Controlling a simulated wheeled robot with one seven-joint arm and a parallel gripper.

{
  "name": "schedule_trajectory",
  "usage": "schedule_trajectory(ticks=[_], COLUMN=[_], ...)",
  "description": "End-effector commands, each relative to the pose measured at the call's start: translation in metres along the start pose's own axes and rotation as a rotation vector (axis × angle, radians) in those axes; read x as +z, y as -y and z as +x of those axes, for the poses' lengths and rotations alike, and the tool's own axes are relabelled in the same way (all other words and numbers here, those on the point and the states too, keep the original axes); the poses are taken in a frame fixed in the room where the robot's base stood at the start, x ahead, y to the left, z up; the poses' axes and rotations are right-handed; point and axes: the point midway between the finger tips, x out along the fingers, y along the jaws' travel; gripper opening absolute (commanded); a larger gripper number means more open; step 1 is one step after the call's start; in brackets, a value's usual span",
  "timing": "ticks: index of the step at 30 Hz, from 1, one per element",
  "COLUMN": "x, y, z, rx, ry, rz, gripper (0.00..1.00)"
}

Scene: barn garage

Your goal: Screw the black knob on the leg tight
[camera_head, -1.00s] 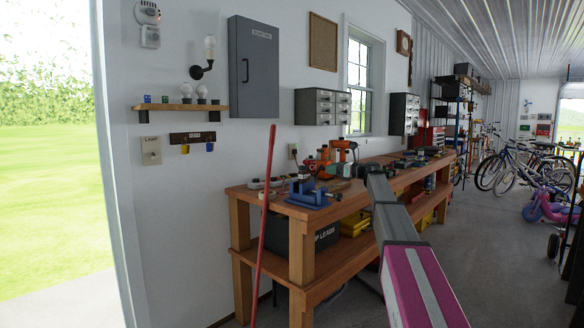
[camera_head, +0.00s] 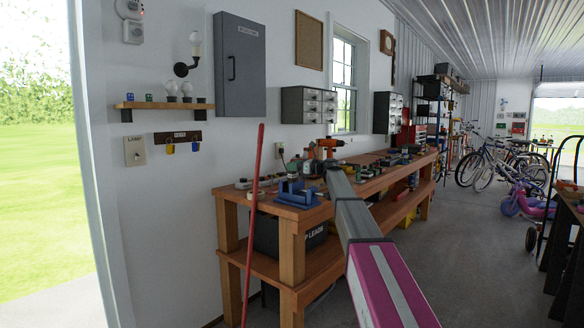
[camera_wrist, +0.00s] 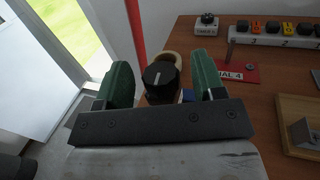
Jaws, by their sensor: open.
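In the wrist view, a black knob (camera_wrist: 161,75) with a white pointer line shows between the two green fingers of my gripper (camera_wrist: 162,78). The gripper is open, with a finger on each side of the knob; I cannot tell whether either finger touches it. The leg itself cannot be made out.
A blue vise (camera_head: 297,193) stands on the bench's near end. A red pole (camera_head: 254,215) leans in front of it; it also shows in the wrist view (camera_wrist: 136,30). A red label plate (camera_wrist: 238,72) and a numbered strip (camera_wrist: 275,40) lie on the bench.

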Motion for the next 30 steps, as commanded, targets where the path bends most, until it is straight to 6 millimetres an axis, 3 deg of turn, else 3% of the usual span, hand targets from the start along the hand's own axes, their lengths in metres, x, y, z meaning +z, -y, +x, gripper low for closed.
schedule_trajectory(ticks=[13,18,30], x=[0.0000,0.0001,-0.0001], y=[-0.0003,-0.0003,-0.0023], z=[0.0102,0.0100,0.0097], rx=[0.000,0.000,-0.054], ry=[0.000,0.000,-0.001], rz=[0.000,0.000,-0.001], gripper=[0.63,0.13,0.13])
